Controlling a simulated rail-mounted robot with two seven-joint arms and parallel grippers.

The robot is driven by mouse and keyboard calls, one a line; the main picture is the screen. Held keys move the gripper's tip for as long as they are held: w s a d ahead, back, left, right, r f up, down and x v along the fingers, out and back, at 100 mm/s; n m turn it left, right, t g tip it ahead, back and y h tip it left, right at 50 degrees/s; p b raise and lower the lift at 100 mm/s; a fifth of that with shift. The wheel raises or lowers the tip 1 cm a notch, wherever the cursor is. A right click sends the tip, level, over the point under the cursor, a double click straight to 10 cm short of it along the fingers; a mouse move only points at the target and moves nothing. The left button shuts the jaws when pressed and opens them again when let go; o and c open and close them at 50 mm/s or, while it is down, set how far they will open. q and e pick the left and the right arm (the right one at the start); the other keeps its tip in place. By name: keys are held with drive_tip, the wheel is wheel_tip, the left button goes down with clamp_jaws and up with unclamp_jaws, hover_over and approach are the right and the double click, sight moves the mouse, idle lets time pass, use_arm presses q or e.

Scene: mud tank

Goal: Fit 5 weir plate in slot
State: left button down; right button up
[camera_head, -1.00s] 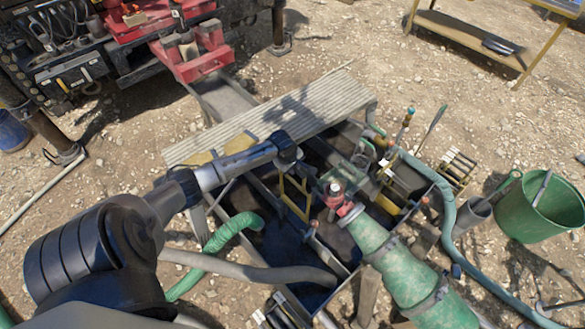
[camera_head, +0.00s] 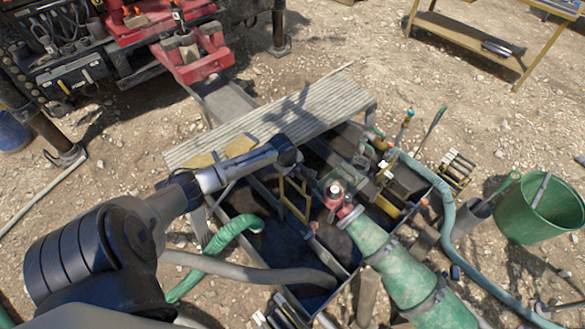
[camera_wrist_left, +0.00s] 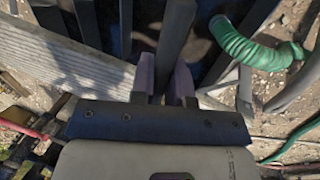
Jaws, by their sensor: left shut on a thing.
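My left gripper (camera_head: 287,152) is over the tank (camera_head: 322,292), beside the ribbed walkway board; its fingertips are hidden in the head view. In the left wrist view, its two purple-grey fingers (camera_wrist_left: 164,84) are shut on a thin dark grey plate (camera_wrist_left: 175,40) seen edge-on, probably the weir plate. The plate reaches away from the fingers toward the dark tank interior. I cannot tell whether the plate touches a slot. My right gripper is not in view.
The ribbed board (camera_head: 300,112) lies across the tank's far side with yellow pieces (camera_head: 240,146) on it. A green hose (camera_head: 235,230) and a grey hose (camera_head: 255,273) enter the near side. A green pump pipe (camera_head: 385,255) and red valve (camera_head: 336,197) stand to the right.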

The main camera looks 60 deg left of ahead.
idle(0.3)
use_arm(q)
wheel_tip(320, 180, down, 11)
drive_tip(key=b, duration=0.5)
drive_tip(key=shift+r, duration=0.15)
idle(0.7)
idle(0.4)
drive_tip(key=shift+f+b, duration=2.75)
drive_tip(key=shift+f, duration=2)
